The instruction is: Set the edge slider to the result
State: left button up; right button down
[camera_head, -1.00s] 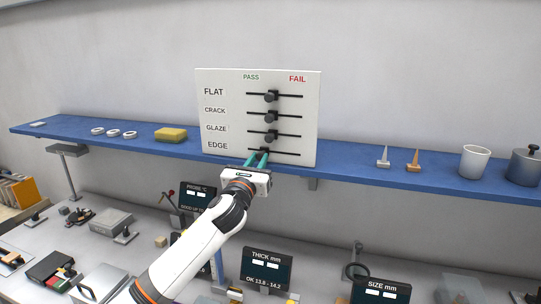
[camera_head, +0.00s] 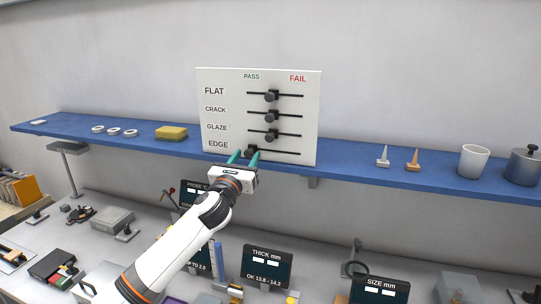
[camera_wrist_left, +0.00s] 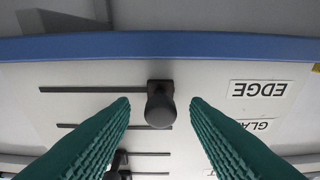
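A white board (camera_head: 228,97) with rows FLAT, CRACK, GLAZE and EDGE stands on the blue shelf, with PASS at left and FAIL at right. The edge slider knob (camera_head: 251,152) is at the left, PASS end of its slot; the knob (camera_wrist_left: 160,106) is also at one slot end in the left wrist view. The other knobs (camera_head: 271,116) sit near mid-slot. My left gripper (camera_head: 244,156) is open, its green fingers (camera_wrist_left: 160,118) on either side of the edge knob with visible gaps. My right gripper is not in view.
The blue shelf (camera_head: 350,172) holds a yellow sponge (camera_head: 171,133), white rings, two small cones, a white cup (camera_head: 473,161) and a metal pot (camera_head: 524,166). Display screens (camera_head: 267,266) and other items stand on the bench below.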

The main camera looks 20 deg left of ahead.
pick_arm(q)
jog(key=o, duration=0.7)
jog(key=shift+d, duration=0.1)
jog(key=shift+o, duration=0.2)
jog(key=s+f+p, duration=0.1)
jog(key=s, duration=0.6)
jog(key=shift+f, duration=0.2)
